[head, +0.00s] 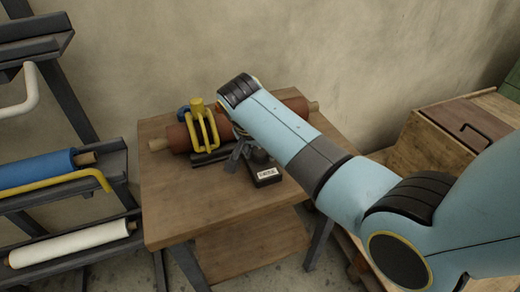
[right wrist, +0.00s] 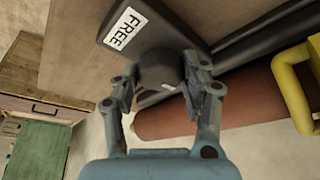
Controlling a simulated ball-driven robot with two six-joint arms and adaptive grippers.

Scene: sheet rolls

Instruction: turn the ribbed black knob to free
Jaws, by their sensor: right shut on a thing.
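The knob (right wrist: 160,70) is dark and round and sits on a dark box (right wrist: 165,22) with a white FREE label (right wrist: 125,28). A short pale mark shows on the knob's side away from the label; the ribs are hard to make out. My right gripper (right wrist: 160,78) has one finger on each side of the knob and is shut on it. In the head view the box (head: 268,181) lies on the wooden table, and my right arm hides the knob and most of my right gripper (head: 246,155). My left gripper is in neither view.
A brown roll (head: 179,138) lies behind the box on the table (head: 190,215), with a yellow clamp (head: 205,125) over it. A rack with a blue roll (head: 35,167) and a white roll (head: 70,243) stands left. A wooden crate (head: 430,140) stands right. The table's front left is clear.

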